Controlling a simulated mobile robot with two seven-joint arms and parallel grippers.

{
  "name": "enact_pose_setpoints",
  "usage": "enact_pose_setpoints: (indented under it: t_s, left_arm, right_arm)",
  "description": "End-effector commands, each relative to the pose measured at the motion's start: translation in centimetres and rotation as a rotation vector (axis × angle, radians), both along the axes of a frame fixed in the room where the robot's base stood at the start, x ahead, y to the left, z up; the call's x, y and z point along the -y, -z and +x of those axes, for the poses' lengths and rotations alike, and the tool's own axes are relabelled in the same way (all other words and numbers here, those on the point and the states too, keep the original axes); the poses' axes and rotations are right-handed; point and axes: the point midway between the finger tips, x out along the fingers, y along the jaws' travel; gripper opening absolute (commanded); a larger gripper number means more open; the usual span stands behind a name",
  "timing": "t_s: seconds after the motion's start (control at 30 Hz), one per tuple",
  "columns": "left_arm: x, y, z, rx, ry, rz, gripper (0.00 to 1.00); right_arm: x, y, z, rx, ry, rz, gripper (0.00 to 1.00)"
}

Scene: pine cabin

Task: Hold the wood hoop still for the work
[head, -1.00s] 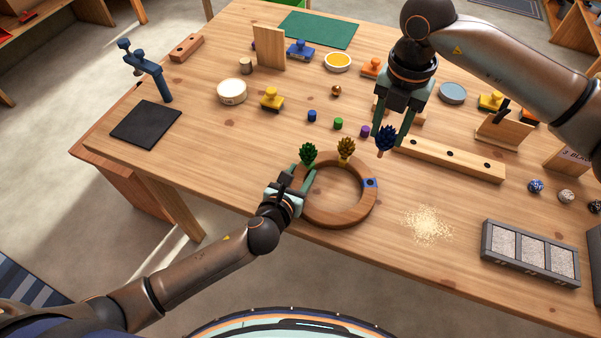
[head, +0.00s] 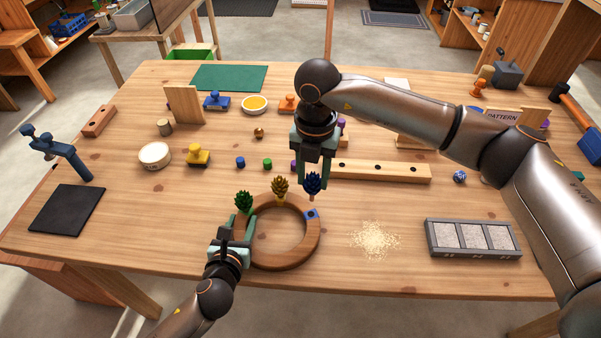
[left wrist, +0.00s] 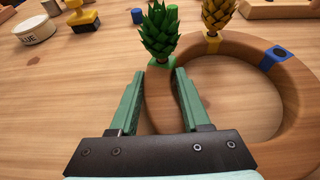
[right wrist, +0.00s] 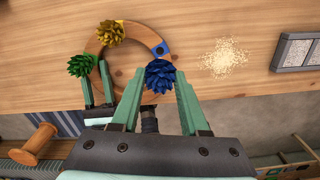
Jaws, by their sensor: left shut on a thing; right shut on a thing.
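The wood hoop (head: 288,257) lies flat near the table's front edge; it also shows in the left wrist view (left wrist: 303,100). My left gripper (head: 236,228) is shut on the hoop's left side, fingers either side of the ring. A green cone (head: 243,201) and a gold cone (head: 280,187) stand upright on the hoop. A blue patch (head: 311,214) with a dark hole is bare on the hoop's right side. My right gripper (head: 313,170) is shut on a blue cone (right wrist: 160,76), held above that patch. Its stem tip is partly visible, apart from the hoop.
A sawdust pile (head: 374,240) and a grey three-section tray (head: 473,249) lie right of the hoop. A wooden bar with holes (head: 382,171) lies behind. Small green (head: 267,163) and blue (head: 240,162) pegs and a yellow stamp (head: 198,155) stand behind left.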

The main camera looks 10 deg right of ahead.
Motion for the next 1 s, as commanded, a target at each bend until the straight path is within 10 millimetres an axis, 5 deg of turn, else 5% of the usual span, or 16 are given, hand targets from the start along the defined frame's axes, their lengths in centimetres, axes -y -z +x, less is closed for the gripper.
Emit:
enact_pose_setpoints:
  t_s: [0.37,1.0]
  left_arm:
    - [0.0,0.1,-0.1,-0.002,0.000,0.001,0.00]
    - [0.0,0.1,-0.1,-0.002,0.000,0.001,0.00]
  right_arm:
    - [0.0,0.2,0.0,0.000,0.004,0.000,0.00]
    - [0.0,4.5,0.0,0.001,0.004,0.000,0.00]
